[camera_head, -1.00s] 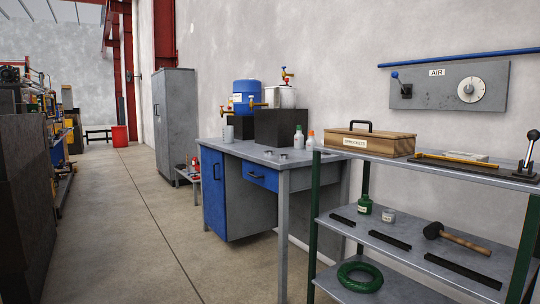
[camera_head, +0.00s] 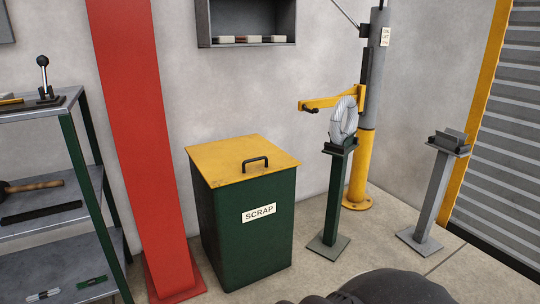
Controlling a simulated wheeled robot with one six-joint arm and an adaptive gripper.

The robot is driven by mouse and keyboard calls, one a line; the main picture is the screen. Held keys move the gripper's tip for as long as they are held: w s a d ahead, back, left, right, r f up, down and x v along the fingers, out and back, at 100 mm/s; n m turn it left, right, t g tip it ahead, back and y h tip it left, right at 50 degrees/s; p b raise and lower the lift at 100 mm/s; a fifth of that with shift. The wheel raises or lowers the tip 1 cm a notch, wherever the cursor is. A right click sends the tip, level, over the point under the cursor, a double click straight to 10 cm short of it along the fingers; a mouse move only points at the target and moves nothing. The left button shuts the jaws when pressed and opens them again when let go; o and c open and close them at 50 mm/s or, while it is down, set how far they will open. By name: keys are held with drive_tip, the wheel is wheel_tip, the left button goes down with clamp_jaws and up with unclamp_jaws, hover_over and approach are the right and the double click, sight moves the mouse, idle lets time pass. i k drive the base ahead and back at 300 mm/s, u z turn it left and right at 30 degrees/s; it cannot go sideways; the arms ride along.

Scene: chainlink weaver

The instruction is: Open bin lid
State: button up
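A dark green bin (camera_head: 246,232) labelled SCRAP stands on the floor against the back wall. Its flat yellow lid (camera_head: 215,161) lies closed on top. A black bar handle (camera_head: 255,162) stands up from the lid near its front middle. A dark rounded shape at the bottom edge, right of the bin, looks like part of my own arm. My gripper's fingers cannot be made out.
A red column (camera_head: 135,130) stands left of the bin, with a grey shelf rack (camera_head: 70,110) beyond. Right of the bin are a green pedestal (camera_head: 336,200) bearing a wire coil (camera_head: 343,122), a yellow-and-grey post (camera_head: 367,150) and a grey pedestal (camera_head: 428,195). Floor shows before the pedestals.

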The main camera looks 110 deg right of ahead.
sight(228, 161)
drive_tip(key=z, duration=3.45)
